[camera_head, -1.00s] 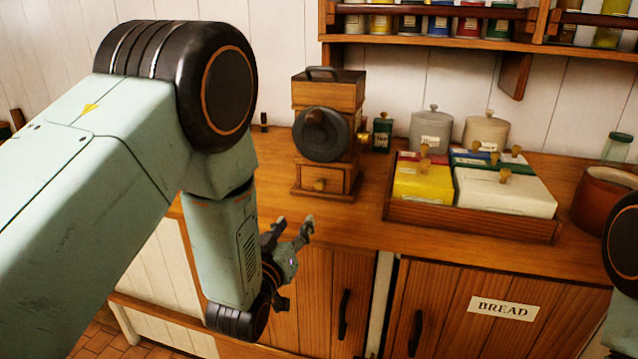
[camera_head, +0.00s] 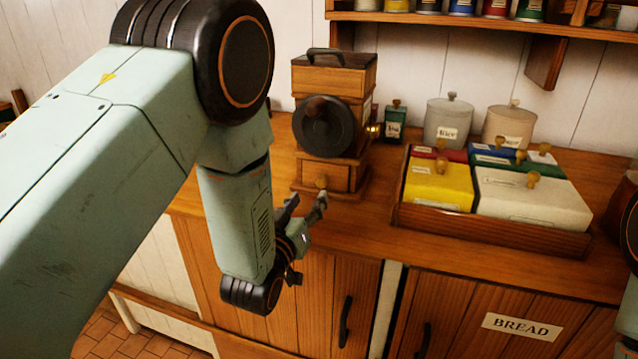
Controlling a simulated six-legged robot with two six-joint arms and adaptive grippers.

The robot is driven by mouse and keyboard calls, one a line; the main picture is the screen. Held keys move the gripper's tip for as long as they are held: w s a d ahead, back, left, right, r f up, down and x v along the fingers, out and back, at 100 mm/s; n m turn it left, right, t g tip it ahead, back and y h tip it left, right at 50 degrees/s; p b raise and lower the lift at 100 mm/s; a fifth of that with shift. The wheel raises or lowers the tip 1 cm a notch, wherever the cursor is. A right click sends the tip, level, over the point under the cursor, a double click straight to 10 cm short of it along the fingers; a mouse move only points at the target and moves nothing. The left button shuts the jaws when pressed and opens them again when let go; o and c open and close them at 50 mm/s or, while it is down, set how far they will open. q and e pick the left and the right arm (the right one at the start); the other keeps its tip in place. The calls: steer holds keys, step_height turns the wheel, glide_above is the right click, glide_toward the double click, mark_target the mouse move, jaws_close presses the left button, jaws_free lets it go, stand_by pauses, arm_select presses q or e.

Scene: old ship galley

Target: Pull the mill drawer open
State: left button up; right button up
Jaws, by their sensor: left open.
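The wooden mill (camera_head: 333,82) stands upright on the counter, with a dark round wheel (camera_head: 323,126) on its front. Its small drawer (camera_head: 338,177) is low in the front and looks shut, with a brass knob (camera_head: 321,182). My left gripper (camera_head: 304,203) is open and empty, just in front of and slightly below the knob. One fingertip overlaps the knob's lower edge in the picture; I cannot tell whether they touch. My right gripper is out of the frame; only a sliver of my right arm shows at the right edge.
A wooden tray (camera_head: 490,233) of coloured boxes stands right of the mill. Behind are a green tin (camera_head: 395,124) and two canisters (camera_head: 449,122). A shelf (camera_head: 480,24) hangs above. Cabinet doors, one labelled BREAD (camera_head: 521,328), are below the counter. The counter between mill and tray is clear.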

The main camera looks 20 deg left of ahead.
mark_target(320, 184)
arm_select(q)
steer(key=shift+w+r, duration=0.1)
steer(key=shift+w, duration=0.4)
steer(key=w, duration=0.5)
steer(key=shift+d+f+b, duration=0.3)
steer(key=shift+d, duration=0.05)
steer(key=shift+w+a+r, duration=0.2)
steer(key=shift+w, duration=0.1)
steer(key=shift+w+d, duration=0.2)
steer(key=shift+d, duration=0.05)
steer(key=shift+w+a+f, duration=0.1)
steer(key=shift+c, duration=1.1)
steer(key=shift+s+a, duration=0.1)
steer(key=shift+s, duration=0.1)
steer(key=shift+c, duration=1.4)
jaws_close()
